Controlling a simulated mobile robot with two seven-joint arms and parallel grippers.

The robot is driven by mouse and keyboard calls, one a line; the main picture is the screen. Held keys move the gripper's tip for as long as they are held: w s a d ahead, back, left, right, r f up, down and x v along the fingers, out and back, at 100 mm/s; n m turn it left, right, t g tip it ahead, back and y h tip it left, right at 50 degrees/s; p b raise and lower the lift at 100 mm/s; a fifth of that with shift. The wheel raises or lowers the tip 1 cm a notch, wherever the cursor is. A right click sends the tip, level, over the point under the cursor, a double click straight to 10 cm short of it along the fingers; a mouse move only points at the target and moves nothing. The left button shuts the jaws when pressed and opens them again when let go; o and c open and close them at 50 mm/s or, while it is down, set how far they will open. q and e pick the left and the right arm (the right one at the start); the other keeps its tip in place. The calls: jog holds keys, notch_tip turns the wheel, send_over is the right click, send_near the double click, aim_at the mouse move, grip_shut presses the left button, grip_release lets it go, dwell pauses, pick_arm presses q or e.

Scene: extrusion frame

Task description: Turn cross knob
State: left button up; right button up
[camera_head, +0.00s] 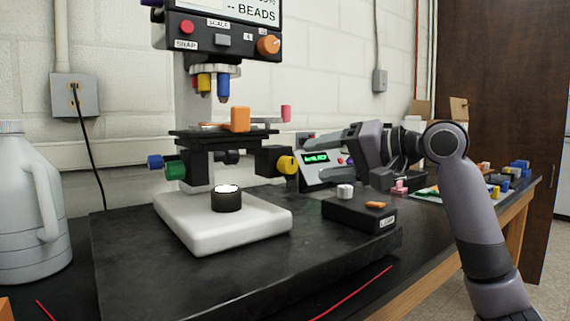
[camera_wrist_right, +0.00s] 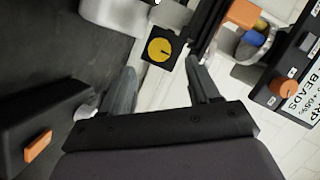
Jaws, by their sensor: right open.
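A round yellow knob (camera_head: 287,165) sits on the right face of a black block on the microscope. In the right wrist view, the yellow knob (camera_wrist_right: 159,50) faces me and bears a dark line. No label names it as the cross knob. My right gripper (camera_head: 312,152) comes in from the right, with its fingers pointing left toward the yellow knob. In the right wrist view its open fingers (camera_wrist_right: 161,68) lie on either side of the view to the knob, with nothing between them. The gap in depth is hard to judge. My left gripper is not in view.
The microscope's white base (camera_head: 205,238) stands on a dark slab (camera_head: 140,280). A black lamp box (camera_head: 350,213) with an orange switch lies below my right gripper. A small box with a green display (camera_head: 316,158) is behind the fingers. A grey jug (camera_head: 30,210) stands far left.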

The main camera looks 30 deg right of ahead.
aim_at(294, 164)
jog(key=x, duration=0.6)
jog(key=shift+w+a+f, duration=0.1)
jog(key=shift+w+a, duration=0.05)
jog(key=shift+w, duration=0.05)
jog(key=c, duration=1)
